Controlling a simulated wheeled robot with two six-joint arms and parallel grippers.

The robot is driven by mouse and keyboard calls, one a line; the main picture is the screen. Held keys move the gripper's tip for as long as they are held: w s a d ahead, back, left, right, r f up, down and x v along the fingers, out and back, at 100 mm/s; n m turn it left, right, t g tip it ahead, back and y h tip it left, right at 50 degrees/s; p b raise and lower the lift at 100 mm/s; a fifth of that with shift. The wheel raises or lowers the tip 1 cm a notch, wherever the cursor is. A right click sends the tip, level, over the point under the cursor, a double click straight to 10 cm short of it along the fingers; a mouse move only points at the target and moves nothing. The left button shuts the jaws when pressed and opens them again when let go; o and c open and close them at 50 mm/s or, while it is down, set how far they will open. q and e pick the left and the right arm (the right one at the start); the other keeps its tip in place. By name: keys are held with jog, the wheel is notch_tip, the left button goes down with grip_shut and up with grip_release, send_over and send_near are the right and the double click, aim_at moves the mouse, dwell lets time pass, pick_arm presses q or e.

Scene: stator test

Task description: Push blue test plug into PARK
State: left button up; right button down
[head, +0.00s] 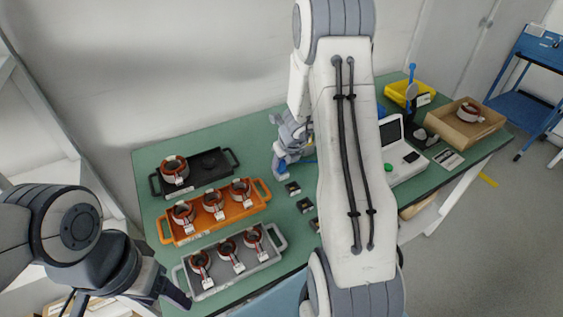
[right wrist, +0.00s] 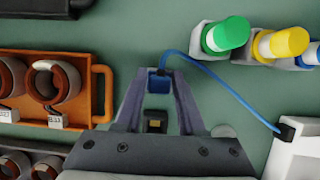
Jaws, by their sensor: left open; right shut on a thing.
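The blue test plug (right wrist: 159,83) sits between the fingertips of my right gripper (right wrist: 158,88), which is shut on it. A blue cable runs from the plug to the white tester (right wrist: 296,150). In the head view my right gripper (head: 283,166) is over the middle of the table, partly hidden by my own right arm. The tester also shows there (head: 402,160), right of that arm. I cannot make out a PARK label or socket in either view. My left gripper (head: 172,291) is open and empty at the lower left, near the grey tray.
A black tray (head: 212,165), an orange tray (head: 262,190) and a grey tray (head: 275,247) hold copper-wound stators. Small dark blocks (head: 293,188) lie right of them. A green-capped part (right wrist: 226,36) and a yellow-capped part (right wrist: 281,44) stand at the wrist view's upper right.

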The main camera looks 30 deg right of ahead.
jog(key=shift+f, duration=0.15)
jog(key=shift+c, duration=2.2)
grip_release()
jog(key=p+v, duration=0.5)
jog(key=v, duration=0.5)
jog(key=shift+r+p, duration=0.25)
jog(key=shift+p, duration=0.15)
